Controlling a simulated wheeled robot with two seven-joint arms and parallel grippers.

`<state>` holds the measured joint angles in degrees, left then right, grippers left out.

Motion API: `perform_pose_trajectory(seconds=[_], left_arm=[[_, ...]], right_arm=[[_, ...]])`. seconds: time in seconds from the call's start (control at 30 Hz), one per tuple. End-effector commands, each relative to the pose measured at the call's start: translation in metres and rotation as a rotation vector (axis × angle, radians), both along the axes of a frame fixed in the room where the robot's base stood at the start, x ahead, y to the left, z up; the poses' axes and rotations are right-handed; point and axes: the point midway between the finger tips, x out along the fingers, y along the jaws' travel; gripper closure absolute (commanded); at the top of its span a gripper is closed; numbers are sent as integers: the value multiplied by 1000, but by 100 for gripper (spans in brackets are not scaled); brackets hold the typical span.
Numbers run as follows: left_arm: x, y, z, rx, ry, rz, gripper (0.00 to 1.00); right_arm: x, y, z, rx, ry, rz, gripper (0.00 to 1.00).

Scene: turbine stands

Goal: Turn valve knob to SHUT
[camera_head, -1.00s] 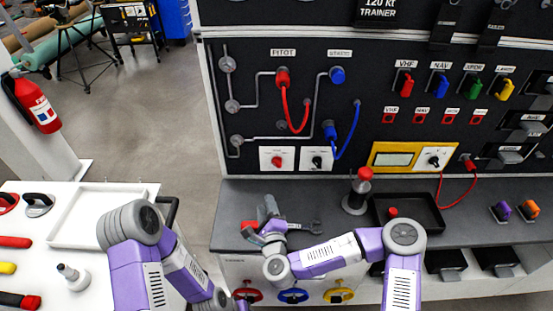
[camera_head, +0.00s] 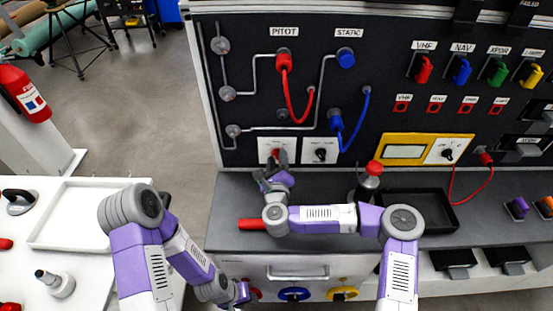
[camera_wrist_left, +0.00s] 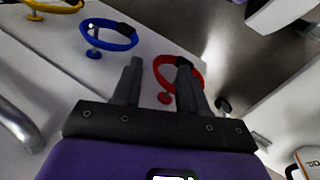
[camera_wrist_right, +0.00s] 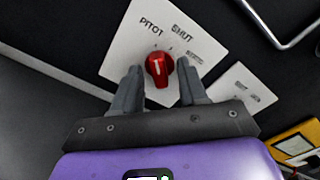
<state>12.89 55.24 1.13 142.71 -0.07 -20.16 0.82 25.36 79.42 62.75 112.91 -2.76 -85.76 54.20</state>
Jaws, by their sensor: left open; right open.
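The red valve knob (camera_wrist_right: 159,68) sits on a white plate (camera_wrist_right: 140,35) lettered PITOT and SHUT in the right wrist view. In the head view the knob (camera_head: 277,154) shows on the lower left of the black panel. My right gripper (camera_wrist_right: 159,80) is open, with one fingertip on either side of the knob; I cannot tell whether they touch it. In the head view my right gripper (camera_head: 272,174) is just in front of the plate and hides part of it. My left gripper (camera_wrist_left: 157,68) is open and empty, near the red ring handle (camera_wrist_left: 178,74) low on the cabinet.
A second white plate with a black knob (camera_head: 320,152) is to the right. A red-handled tool (camera_head: 252,224) lies on the grey bench. A black tray (camera_head: 425,210) and a red-topped post (camera_head: 371,175) stand to the right. Red and blue hoses hang above.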

Motion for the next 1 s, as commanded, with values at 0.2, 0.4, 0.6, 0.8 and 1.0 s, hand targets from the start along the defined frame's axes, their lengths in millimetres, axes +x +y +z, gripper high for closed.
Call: perform_pose_trajectory(seconds=[0.2,0.4,0.6,0.8,1.0], left_arm=[[0,0,-1,0,0,0,57],[0,0,-1,0,0,0,57],[0,0,-1,0,0,0,57],[0,0,-1,0,0,0,57],[0,0,-1,0,0,0,57]], right_arm=[[8,1,0,-1,0,1,57],[9,1,0,-1,0,1,57],[9,0,0,-3,-1,1,57],[9,0,0,-2,-1,1,82],[9,0,0,-2,-1,1,100]])
